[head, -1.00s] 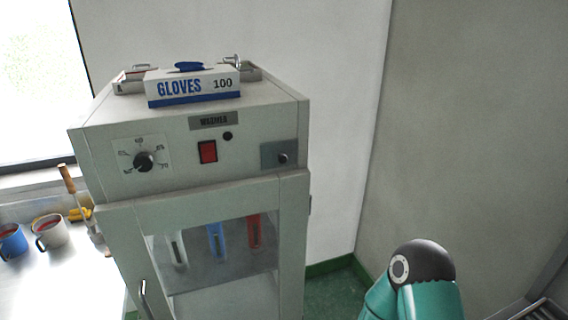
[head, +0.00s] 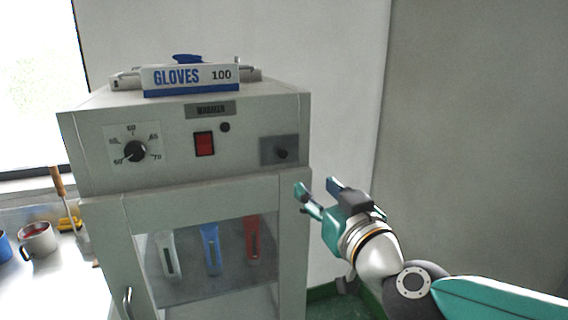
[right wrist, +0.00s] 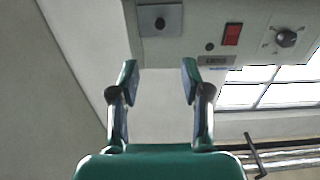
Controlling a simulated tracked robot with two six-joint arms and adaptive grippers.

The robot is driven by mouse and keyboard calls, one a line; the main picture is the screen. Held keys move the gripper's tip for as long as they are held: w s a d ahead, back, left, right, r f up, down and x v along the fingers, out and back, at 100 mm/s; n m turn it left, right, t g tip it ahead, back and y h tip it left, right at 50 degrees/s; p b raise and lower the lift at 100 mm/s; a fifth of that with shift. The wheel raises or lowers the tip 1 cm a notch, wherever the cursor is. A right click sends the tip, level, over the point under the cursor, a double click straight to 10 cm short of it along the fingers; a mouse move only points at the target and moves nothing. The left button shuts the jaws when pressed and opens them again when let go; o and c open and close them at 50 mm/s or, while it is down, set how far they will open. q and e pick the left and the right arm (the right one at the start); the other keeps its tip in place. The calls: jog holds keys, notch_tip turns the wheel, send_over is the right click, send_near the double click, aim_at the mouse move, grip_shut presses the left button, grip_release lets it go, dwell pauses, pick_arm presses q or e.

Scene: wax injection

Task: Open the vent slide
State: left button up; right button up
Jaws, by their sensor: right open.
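The vent slide (head: 270,152) is a small grey plate with a dark knob (head: 281,153). It sits at the right end of the white warmer cabinet's upper front panel. It also shows at the top of the right wrist view (right wrist: 147,27). My right gripper (head: 316,185) is open and empty, below and to the right of the slide in the head view, apart from it. In the right wrist view its two fingers (right wrist: 159,68) point up toward the panel, with the knob beyond the gap between them. My left gripper is in neither view.
The panel also carries a red switch (head: 204,144) and a black dial (head: 134,151). A glove box (head: 190,80) lies on the cabinet top. The glass door (head: 180,290) below is closed, with coloured items inside. Mugs stand on the bench at left.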

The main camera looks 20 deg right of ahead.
aim_at(284, 155)
jog(key=w, duration=1.6)
jog(key=shift+w+a, duration=0.25)
jog(key=shift+w, duration=0.05)
grip_shut()
